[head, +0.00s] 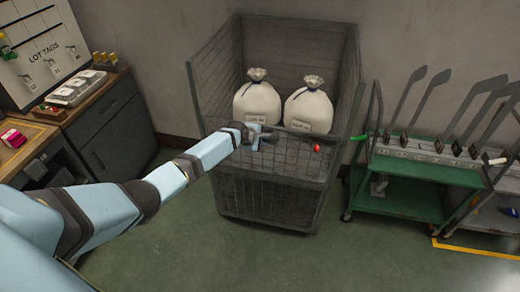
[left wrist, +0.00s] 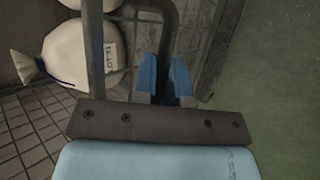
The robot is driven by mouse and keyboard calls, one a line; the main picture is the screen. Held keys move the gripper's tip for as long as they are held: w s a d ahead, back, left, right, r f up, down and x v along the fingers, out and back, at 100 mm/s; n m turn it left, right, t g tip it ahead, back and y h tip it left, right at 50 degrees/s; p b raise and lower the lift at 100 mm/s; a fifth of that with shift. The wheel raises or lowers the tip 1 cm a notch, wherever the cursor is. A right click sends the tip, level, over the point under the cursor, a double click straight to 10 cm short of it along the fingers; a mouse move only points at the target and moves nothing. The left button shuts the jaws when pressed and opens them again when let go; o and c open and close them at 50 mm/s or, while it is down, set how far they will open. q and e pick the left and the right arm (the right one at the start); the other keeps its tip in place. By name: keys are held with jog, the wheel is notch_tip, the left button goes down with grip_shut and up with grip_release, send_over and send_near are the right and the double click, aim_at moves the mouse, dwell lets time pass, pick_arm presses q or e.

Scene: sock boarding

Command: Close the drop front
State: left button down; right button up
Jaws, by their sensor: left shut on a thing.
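The wire-mesh cage cart (head: 214,85) stands against the wall. Its mesh drop front (head: 285,165) is at the cart's front, in front of the sacks; its exact tilt is hard to tell. My left gripper (head: 256,137) is at the front's upper edge, left of its middle. In the left wrist view the blue fingers (left wrist: 165,82) are shut on a dark grey bar (left wrist: 172,40) of the front. Two tied white sacks, the left one (head: 257,102) and the right one (head: 308,110), sit inside the cart. My right gripper is out of view.
A green cart (head: 425,170) with several upright grey boards stands close to the right of the cage. A dark cabinet (head: 115,130) and a lot-tag board (head: 45,60) are at the left. The green floor (head: 210,265) before the cage is clear.

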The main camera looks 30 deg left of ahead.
pick_arm(q)
jog(key=shift+w+a+r, duration=0.15)
jog(key=shift+w+r, duration=0.05)
dwell(0.3)
jog(key=c, duration=1.5)
grip_release()
jog(key=shift+o, duration=0.2)
jog(key=shift+w+f, duration=0.15)
jog(key=shift+f, duration=0.05)
jog(key=shift+s+r, duration=0.35)
jog(key=p+v, duration=0.1)
jog(key=v, duration=1.2)
jog(key=shift+f+p, duration=0.1)
jog(key=shift+p, duration=0.2)
